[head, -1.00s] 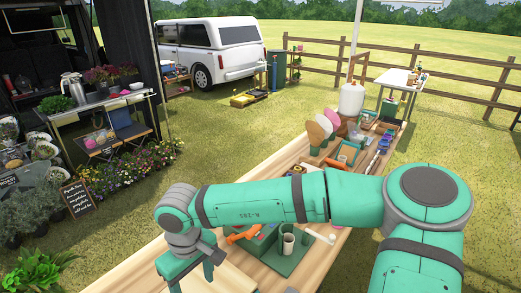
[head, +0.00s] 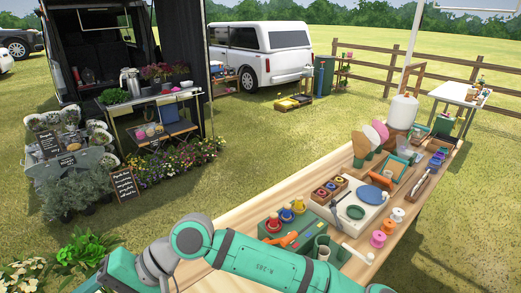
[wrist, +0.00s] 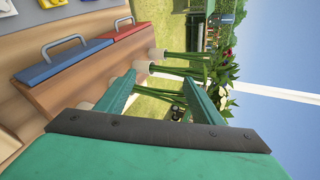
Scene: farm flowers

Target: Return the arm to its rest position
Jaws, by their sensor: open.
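My arm (head: 265,262) is teal and crosses the bottom of the head view, with its wrist end low at the left. The fingers are not clearly visible there. In the wrist view my gripper (wrist: 160,80) shows two green fingers spread apart, with no object clearly held between them. Green stems with pale ends (wrist: 172,62) show beyond and between the fingertips; I cannot tell how far off they are.
A blue lid (wrist: 62,62) and red lid (wrist: 100,37) show in the wrist view. Grass lies left of the table.

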